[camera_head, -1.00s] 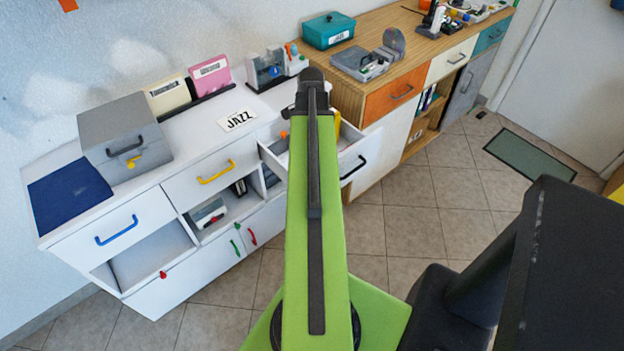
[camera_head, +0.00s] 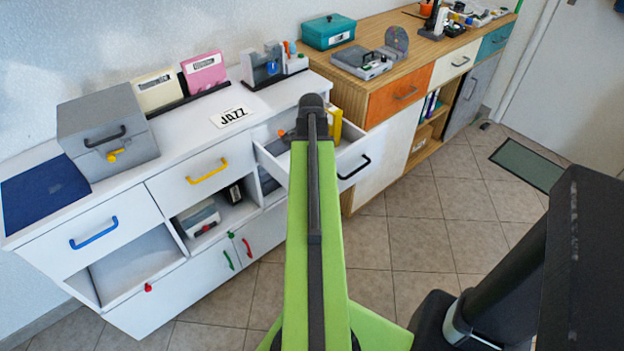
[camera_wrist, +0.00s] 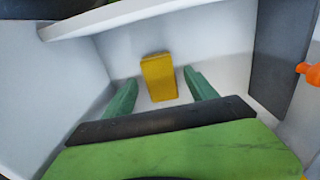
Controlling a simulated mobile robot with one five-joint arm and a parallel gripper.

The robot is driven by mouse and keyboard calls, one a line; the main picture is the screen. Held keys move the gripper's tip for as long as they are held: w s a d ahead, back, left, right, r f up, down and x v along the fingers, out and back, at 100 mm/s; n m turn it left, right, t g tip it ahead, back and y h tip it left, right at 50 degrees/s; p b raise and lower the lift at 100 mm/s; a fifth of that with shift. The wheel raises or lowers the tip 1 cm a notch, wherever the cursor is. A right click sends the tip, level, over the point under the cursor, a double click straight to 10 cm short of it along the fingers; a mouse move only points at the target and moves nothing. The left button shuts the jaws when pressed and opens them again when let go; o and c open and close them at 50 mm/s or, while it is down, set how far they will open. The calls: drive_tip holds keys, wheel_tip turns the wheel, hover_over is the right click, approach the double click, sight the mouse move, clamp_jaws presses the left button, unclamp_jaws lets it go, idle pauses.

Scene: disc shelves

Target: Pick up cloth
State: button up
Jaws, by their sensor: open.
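A yellow block-shaped item (camera_wrist: 158,72), possibly the folded cloth, stands against the inner wall of the open white drawer. It shows in the wrist view between and beyond my two green fingers. Its top also shows in the head view (camera_head: 335,121), just right of my arm's end. I cannot tell from its surface whether it is cloth. My gripper (camera_wrist: 160,84) is open and empty, with a finger toward each side of the yellow item and no visible contact. In the head view my arm hides the gripper and part of the drawer.
The white drawer (camera_head: 353,162) is pulled out; its walls surround my fingers. An orange item (camera_wrist: 312,73) and a dark panel are at the wrist view's right. A dark blue flat sheet (camera_head: 45,189) lies on the white cabinet beside a grey box (camera_head: 108,130).

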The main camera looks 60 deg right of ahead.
drive_tip(key=shift+r, duration=0.1)
clamp_jaws()
idle(0.3)
wheel_tip(320, 180, up, 10)
drive_tip(key=p, duration=1)
drive_tip(key=c, duration=0.8)
unclamp_jaws()
drive_tip(key=c, duration=0.5)
wheel_tip(320, 180, up, 6)
drive_tip(key=p, duration=0.5)
drive_tip(key=shift+f+p, duration=0.25)
drive_tip(key=shift+p, duration=0.1)
